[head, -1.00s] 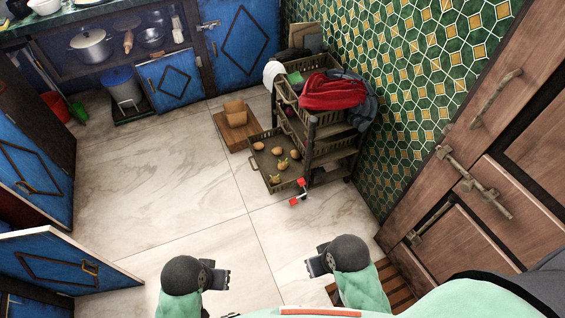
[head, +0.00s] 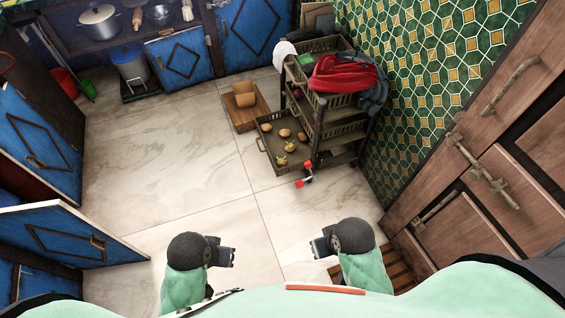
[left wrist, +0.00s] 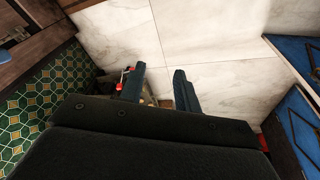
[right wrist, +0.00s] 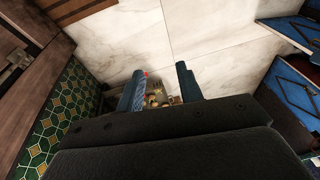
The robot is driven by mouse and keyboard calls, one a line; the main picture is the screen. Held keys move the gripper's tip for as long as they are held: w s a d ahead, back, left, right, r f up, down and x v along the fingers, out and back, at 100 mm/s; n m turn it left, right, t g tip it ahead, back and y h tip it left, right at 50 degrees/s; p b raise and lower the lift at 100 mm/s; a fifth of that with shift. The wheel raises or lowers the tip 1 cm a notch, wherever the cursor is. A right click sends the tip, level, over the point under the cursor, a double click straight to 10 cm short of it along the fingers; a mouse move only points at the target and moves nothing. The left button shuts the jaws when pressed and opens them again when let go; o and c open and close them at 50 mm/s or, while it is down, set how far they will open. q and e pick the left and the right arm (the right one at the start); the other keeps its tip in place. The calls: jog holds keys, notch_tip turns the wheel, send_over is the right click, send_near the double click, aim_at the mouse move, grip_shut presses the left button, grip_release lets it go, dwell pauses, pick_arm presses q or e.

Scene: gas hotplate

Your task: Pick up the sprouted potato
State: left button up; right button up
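Several brown potatoes lie in a pulled-out low tray (head: 262,145) of the cart. Two near its front, one potato (head: 290,146) and another potato (head: 281,160), show yellow-green bits like sprouts; I cannot tell for sure which is the sprouted one. Some potatoes (right wrist: 154,101) also show small between the fingers in the right wrist view. My left gripper (head: 228,257) and right gripper (head: 319,248) are held low in front of me, well short of the tray. In the left wrist view (left wrist: 158,88) and right wrist view (right wrist: 160,85) their fingers stand apart with nothing held.
The cart (head: 318,125) carries a red cloth (head: 340,77) on top. A red-ended object (head: 306,176) lies by the tray's front corner. A box (head: 244,97) sits on a wooden board (head: 240,118) behind the tray. The floor (head: 170,160) to the left is clear.

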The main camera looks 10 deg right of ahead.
jog(key=shift+a, duration=0.25)
